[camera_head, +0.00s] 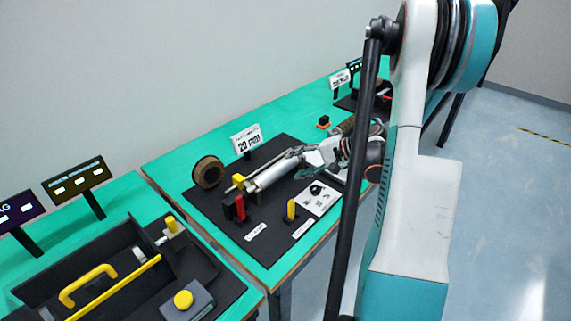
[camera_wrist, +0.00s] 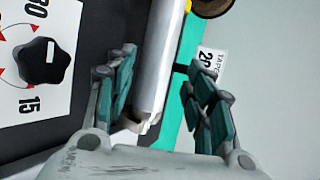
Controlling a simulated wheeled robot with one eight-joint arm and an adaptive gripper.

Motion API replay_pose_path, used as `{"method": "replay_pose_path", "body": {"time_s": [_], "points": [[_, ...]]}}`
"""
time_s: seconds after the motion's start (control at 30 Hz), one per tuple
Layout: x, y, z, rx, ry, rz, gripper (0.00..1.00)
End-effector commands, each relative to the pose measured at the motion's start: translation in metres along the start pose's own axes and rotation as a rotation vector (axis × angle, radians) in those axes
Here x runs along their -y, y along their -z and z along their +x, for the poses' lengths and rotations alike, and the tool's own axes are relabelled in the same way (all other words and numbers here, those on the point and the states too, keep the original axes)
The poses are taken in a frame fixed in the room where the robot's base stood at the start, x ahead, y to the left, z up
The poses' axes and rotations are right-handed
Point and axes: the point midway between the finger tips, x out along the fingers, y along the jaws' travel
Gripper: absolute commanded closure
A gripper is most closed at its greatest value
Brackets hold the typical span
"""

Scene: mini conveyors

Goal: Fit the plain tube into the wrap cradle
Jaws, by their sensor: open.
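A plain silver-grey tube (camera_head: 272,174) lies at the station on the black mat, its left end beside a yellow-topped part (camera_head: 238,181). In the wrist view the tube (camera_wrist: 160,55) runs upright through the picture, between my fingers. My gripper (camera_head: 304,162) is at the tube's right end in the head view. In the wrist view my gripper (camera_wrist: 163,98) is open, one finger on each side of the tube, with gaps visible. The wrap cradle cannot be told apart clearly; what supports the tube is hidden by the tube and gripper.
A brown tape roll (camera_head: 208,171) and a white sign (camera_head: 246,140) stand behind the tube. A red lever (camera_head: 240,207), a yellow post (camera_head: 291,210) and a white dial panel (camera_head: 317,197) are in front. A black tray (camera_head: 70,262) stands on the left table.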

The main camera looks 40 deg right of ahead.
Motion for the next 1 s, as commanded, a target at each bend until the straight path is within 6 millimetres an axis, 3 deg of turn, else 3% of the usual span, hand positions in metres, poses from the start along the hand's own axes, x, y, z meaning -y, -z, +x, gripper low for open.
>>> {"method": "replay_pose_path", "body": {"time_s": [0.1, 0.3, 1.0], "points": [[0.002, 0.0, -0.021, -0.002, 0.001, 0.002, 0.51], [0.0, 0.0, -0.038, 0.0, 0.0, 0.0, 0.51], [0.005, -0.004, -0.038, 0.004, -0.004, -0.005, 0.51]]}}
